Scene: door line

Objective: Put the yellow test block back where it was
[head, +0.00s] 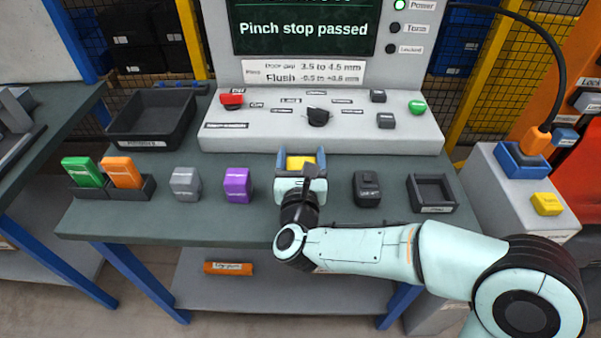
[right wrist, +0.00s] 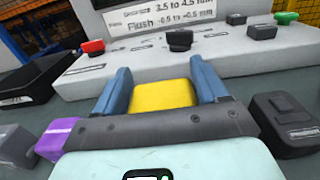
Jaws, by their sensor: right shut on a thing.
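My right gripper (head: 301,160) reaches over the table in front of the grey console, its two blue fingers pointing toward the console. It is shut on the yellow test block (head: 300,163), which sits between the fingers. In the right wrist view the block (right wrist: 162,95) shows its yellow top, with a blue finger on each side; its lower part is hidden by the gripper body. I cannot tell whether the block touches the table. My left gripper is not in view.
A dark holder (head: 88,193) has a green block (head: 84,172) and an orange block (head: 122,172). Grey (head: 186,184) and purple (head: 237,185) blocks stand left of my gripper; a black block (head: 367,188) and an empty small tray (head: 433,208) stand right. The console (head: 225,138) lies behind.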

